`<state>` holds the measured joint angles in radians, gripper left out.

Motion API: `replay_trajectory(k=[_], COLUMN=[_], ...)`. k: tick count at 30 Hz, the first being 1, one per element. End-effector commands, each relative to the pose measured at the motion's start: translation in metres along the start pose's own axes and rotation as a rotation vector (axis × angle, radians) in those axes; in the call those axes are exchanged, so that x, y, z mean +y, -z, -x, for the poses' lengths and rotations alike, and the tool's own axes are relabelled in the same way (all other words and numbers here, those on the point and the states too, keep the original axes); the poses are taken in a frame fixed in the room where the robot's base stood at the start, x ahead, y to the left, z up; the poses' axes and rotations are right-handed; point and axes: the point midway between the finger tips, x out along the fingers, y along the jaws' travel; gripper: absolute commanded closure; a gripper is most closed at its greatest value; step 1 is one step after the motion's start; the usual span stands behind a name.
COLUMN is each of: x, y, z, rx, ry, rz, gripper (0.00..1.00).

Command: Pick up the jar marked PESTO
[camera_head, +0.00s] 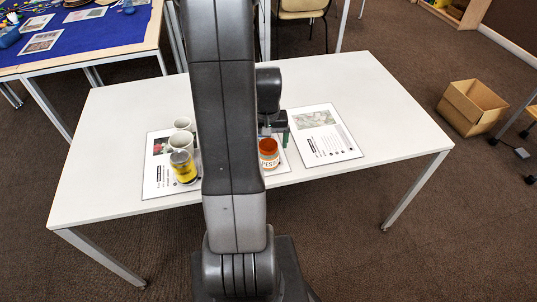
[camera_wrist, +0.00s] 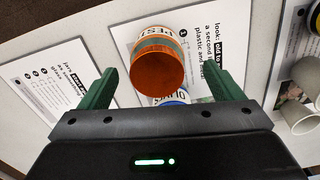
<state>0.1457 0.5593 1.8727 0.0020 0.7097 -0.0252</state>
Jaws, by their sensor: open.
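The jar with an orange-red top (camera_head: 268,147) stands on a printed sheet at the table's near middle. In the wrist view the jar (camera_wrist: 158,62) has a white label whose visible letters read like PES. My gripper (camera_wrist: 161,72) is open and empty, its green fingers to the left and right of the jar's near part. In the head view my gripper (camera_head: 274,134) is just behind the jar, partly hidden by my arm. A second jar with a blue-and-white label (camera_wrist: 172,97) shows in the wrist view, close by the first and partly hidden by it.
On the left sheet (camera_head: 152,184) stand a yellow jar (camera_head: 182,167) and pale cups (camera_head: 181,140). A right-hand sheet (camera_head: 322,135) is bare of objects. The white table (camera_head: 385,115) is clear on its right. A cardboard box (camera_head: 470,107) stands on the floor.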

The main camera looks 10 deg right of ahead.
Motion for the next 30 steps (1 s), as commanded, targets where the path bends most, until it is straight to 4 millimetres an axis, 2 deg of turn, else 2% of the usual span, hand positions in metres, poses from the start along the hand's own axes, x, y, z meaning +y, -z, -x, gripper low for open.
replay_trajectory(k=[13,23,30], x=[0.003,0.003,0.003], y=[0.002,0.002,0.002], z=[-0.046,-0.052,-0.052], rx=[-0.002,0.001,0.000], ry=[0.000,0.000,0.000], rz=[0.000,-0.001,0.000], gripper=[0.14,0.14,0.59])
